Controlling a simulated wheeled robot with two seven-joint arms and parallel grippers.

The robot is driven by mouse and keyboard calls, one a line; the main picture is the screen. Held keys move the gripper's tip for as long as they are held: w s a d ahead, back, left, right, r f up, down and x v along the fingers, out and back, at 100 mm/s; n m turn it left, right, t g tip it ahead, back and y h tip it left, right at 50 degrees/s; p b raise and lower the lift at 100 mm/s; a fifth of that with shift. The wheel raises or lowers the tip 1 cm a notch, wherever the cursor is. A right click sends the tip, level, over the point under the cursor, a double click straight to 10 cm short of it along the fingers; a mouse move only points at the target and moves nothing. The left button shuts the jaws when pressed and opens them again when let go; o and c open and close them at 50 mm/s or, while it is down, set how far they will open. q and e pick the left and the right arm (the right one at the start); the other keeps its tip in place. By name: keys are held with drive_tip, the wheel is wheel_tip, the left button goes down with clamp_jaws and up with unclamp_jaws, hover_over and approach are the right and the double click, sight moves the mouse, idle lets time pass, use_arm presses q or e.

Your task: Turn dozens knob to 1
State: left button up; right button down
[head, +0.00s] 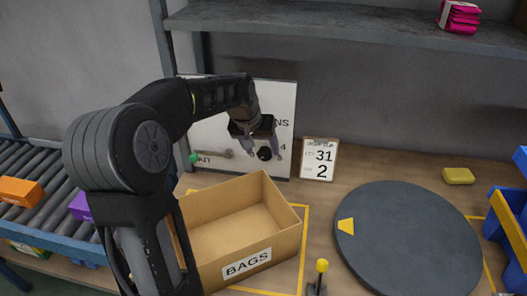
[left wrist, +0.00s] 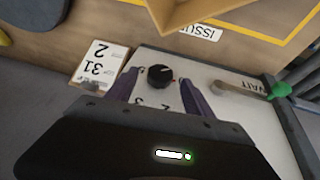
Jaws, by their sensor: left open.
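The dozens knob (head: 264,154) is a small black round knob on a white upright panel (head: 287,97) at the back of the bench. In the left wrist view the black knob (left wrist: 160,75) lies between my finger tips, with a small red mark at its right side and dial numbers partly hidden. My left gripper (head: 262,148) is open at the panel, with its fingers on either side of the knob. I cannot tell whether they touch it. The panel's lettering is mostly covered by my arm. My right gripper is not in view.
A lever with a green end (head: 194,158) sits left of the knob on the panel. A card reading 31 and 2 (head: 319,160) stands right of it. An open box marked BAGS (head: 281,242) stands in front. A dark round turntable (head: 408,240) fills the right.

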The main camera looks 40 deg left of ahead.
sight(265, 153)
use_arm(q)
drive_tip(key=shift+x, duration=1.45)
drive_tip(key=shift+c, duration=0.5)
clamp_jaws()
